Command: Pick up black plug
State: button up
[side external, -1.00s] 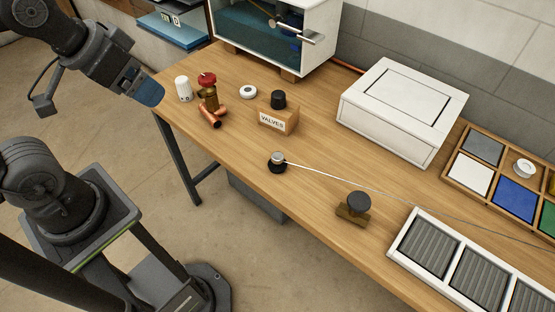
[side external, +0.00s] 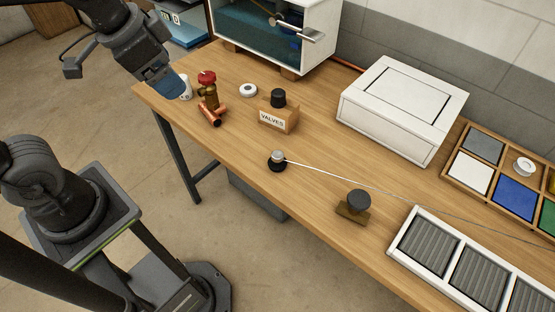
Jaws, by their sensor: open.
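Several black pieces are on the wooden bench, and I cannot tell for sure which is the black plug. A black cylinder (side external: 278,98) stands upright on the small wooden block labelled VALVES (side external: 279,119). A black round knob (side external: 358,201) sits on a brown block (side external: 351,214) near the front edge. A small black base with a silver top (side external: 277,164) has a thin pale line running from it to the right. My gripper (side external: 168,88) is open at the bench's left end, apart from all three. It partly covers a white cylinder (side external: 187,89).
A copper pipe fitting with a red knob (side external: 208,98) and a white ring (side external: 248,90) stand between my gripper and the VALVES block. A glass-fronted cabinet (side external: 283,30), white box (side external: 402,108), wooden tray (side external: 455,179) and white radiator frame (side external: 425,271) line the bench.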

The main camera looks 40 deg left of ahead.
jog(key=w+d+f+m+g, duration=0.3)
jog(key=w+d+f+m, duration=0.25)
jog(key=w+m, duration=0.4)
jog(key=m+g, duration=0.2)
jog(key=m, duration=0.5)
send_near(277, 154)
notch_tip(277, 154, down, 12)
jog(key=shift+s+d, duration=0.15)
jog(key=shift+c, duration=0.2)
jog(key=c, duration=1)
jog(key=shift+o, duration=0.2)
